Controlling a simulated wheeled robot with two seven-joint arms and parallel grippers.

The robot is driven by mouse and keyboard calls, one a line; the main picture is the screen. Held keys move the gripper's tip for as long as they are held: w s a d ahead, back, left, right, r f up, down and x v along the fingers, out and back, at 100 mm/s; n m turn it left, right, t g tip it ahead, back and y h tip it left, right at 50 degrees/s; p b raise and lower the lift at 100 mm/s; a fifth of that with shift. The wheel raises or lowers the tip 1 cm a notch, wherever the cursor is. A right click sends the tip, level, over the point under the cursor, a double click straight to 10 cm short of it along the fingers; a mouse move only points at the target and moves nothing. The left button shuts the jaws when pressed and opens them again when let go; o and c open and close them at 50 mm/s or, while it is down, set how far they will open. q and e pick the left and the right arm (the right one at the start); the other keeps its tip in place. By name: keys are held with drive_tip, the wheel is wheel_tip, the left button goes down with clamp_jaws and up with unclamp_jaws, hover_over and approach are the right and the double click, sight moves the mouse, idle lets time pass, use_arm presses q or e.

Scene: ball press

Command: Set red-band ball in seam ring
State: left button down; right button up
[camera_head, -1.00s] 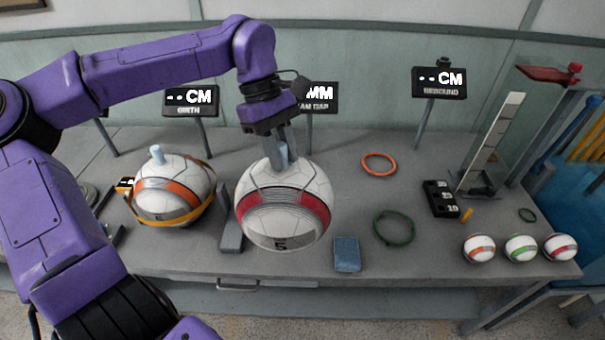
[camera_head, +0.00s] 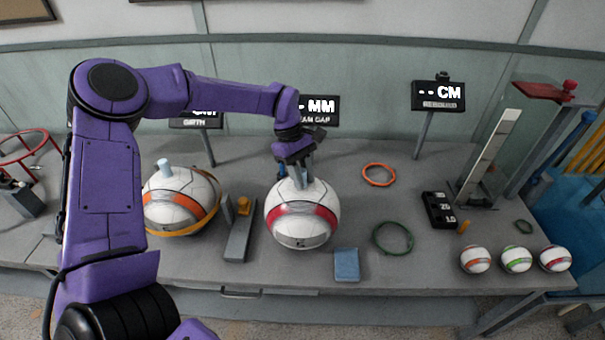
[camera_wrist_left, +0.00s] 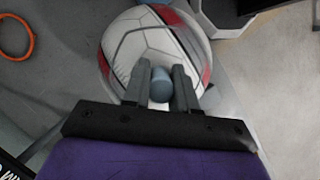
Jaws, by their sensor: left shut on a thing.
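The large white ball with a red band (camera_head: 302,222) is right of the seam gap gauge (camera_head: 240,235) in the head view. It also shows in the left wrist view (camera_wrist_left: 150,45). My left gripper (camera_head: 294,178) is above it, shut on the blue-grey peg (camera_wrist_left: 160,85) on the ball's top, with one finger on each side. The band faces the front. I cannot tell whether the ball touches the table or a support. I cannot make out a seam ring; whatever lies under the ball is hidden. My right gripper is not in view.
A large orange-band ball (camera_head: 172,208) stands left in a strap. An orange ring (camera_head: 379,165), green ring (camera_head: 411,243) and blue block (camera_head: 346,265) lie to the right. Small banded balls (camera_head: 515,259) sit near the right front edge. A seam gap display (camera_head: 318,108) stands behind.

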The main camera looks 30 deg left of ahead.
use_arm(q)
drive_tip(key=shift+f, duration=0.35)
drive_tip(key=c, duration=0.9)
unclamp_jaws()
drive_tip(key=shift+f, duration=0.1)
drive_tip(key=b+v, duration=0.1)
drive_tip(key=v, duration=1.1)
drive_tip(key=shift+r+b, duration=0.3)
